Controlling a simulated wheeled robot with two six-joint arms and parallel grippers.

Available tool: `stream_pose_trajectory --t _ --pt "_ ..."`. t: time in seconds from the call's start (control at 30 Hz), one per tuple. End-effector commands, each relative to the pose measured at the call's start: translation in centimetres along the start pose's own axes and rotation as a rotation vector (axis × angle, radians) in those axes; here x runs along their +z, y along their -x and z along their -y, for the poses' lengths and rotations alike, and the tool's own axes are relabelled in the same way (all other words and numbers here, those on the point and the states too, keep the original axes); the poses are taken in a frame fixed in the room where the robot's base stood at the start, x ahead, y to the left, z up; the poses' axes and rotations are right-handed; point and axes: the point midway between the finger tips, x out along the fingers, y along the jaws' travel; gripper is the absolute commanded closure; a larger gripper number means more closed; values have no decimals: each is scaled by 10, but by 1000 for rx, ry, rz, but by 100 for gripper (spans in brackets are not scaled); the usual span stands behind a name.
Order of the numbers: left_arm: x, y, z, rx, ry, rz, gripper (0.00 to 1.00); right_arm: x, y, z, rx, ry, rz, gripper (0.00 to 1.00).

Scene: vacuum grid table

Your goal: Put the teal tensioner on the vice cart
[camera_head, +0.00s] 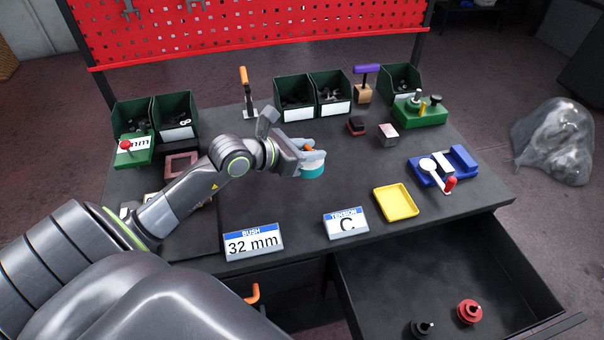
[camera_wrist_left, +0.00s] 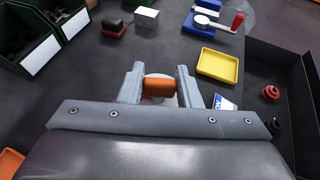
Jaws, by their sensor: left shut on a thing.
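The teal tensioner (camera_head: 313,172) hangs from my left gripper (camera_head: 309,159) above the middle of the table. Its teal round body shows below the fingers. An orange part of it (camera_wrist_left: 158,88) sits between the two fingers in the left wrist view, with a pale disc behind it. My left gripper is shut on this orange part. A blue vice-like fixture (camera_head: 462,158) with a silver lever and red handle stands at the right of the table, apart from the gripper; it looks like the vice cart. It also shows in the left wrist view (camera_wrist_left: 205,22).
A yellow tray (camera_head: 396,203) lies between the gripper and the table's right front. Signs "32 mm" (camera_head: 252,243) and "C" (camera_head: 345,224) stand at the front edge. An open drawer (camera_head: 400,285) holds red (camera_head: 469,312) and black round parts. Green bins (camera_head: 295,98) line the back.

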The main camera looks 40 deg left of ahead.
Motion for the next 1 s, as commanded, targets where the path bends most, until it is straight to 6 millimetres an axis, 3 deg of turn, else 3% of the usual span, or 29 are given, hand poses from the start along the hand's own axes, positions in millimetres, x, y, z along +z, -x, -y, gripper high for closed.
stream_pose_trajectory --t 0.17,0.4,0.8,1.0 --pt "7 -4 -19 60 29 0 100 5 -2 -1 2 0 6 64" --pt "-32 -21 -20 66 37 -2 100 7 0 -4 6 1 9 64" --pt "-76 -39 -19 65 34 -2 100 7 -2 -4 5 1 10 64" --pt "-81 -41 -19 65 30 0 100 7 -2 0 1 -1 10 64"
